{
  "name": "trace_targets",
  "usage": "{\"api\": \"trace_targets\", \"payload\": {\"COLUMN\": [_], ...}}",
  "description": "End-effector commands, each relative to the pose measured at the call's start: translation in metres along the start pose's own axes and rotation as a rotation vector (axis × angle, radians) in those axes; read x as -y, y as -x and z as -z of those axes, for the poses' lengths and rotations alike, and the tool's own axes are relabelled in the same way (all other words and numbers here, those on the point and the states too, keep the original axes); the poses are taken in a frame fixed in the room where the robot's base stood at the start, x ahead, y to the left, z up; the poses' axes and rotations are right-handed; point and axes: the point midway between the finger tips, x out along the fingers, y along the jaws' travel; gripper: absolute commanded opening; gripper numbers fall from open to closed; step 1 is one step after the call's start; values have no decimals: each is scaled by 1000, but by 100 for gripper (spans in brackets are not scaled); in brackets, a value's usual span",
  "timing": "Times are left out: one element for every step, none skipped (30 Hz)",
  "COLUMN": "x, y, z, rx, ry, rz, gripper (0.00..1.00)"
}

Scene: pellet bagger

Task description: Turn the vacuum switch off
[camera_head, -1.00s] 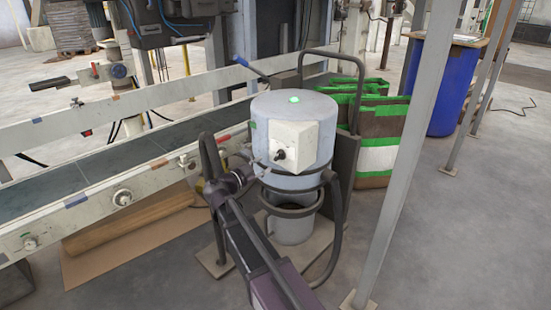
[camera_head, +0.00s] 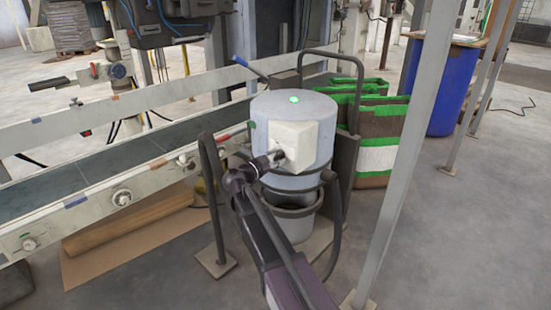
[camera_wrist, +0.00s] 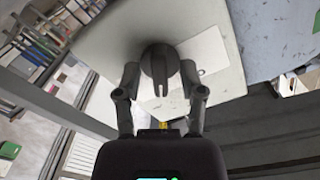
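The vacuum (camera_head: 280,115) is a light grey-blue drum on a wheeled frame, with a lit green lamp (camera_head: 294,99) on its lid. A cream switch box (camera_head: 297,142) is on its front. The dark rotary switch (camera_wrist: 160,66) shows in the wrist view, with its grip bar upright in that picture. My gripper (camera_wrist: 159,76) is open, with one finger on each side of the switch and small gaps visible. In the head view my gripper (camera_head: 277,158) reaches the box face and hides the switch.
A conveyor (camera_head: 120,165) with a pale side rail runs along the left. A black push handle (camera_head: 345,65) rises behind the drum. Green-and-brown sacks (camera_head: 380,135) and a blue barrel (camera_head: 455,90) stand behind. A grey post (camera_head: 405,150) stands to the right.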

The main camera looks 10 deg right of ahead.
Motion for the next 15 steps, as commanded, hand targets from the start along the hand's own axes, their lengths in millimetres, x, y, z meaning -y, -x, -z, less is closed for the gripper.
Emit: {"api": "trace_targets", "payload": {"x": [0,0,0,0,0,0,0,0,0,0,0,0,0,0,0], "y": [0,0,0,0,0,0,0,0,0,0,0,0,0,0,0], "z": [0,0,0,0,0,0,0,0,0,0,0,0,0,0,0], "rx": [0,0,0,0,0,0,0,0,0,0,0,0,0,-1,-1], "ry": [0,0,0,0,0,0,0,0,0,0,0,1,2,4,7], "rz": [0,0,0,0,0,0,0,0,0,0,0,0,0,0,0], "gripper": [32,23,11,2,0,0,0,0,0,0,0,0,0,0,0]}}
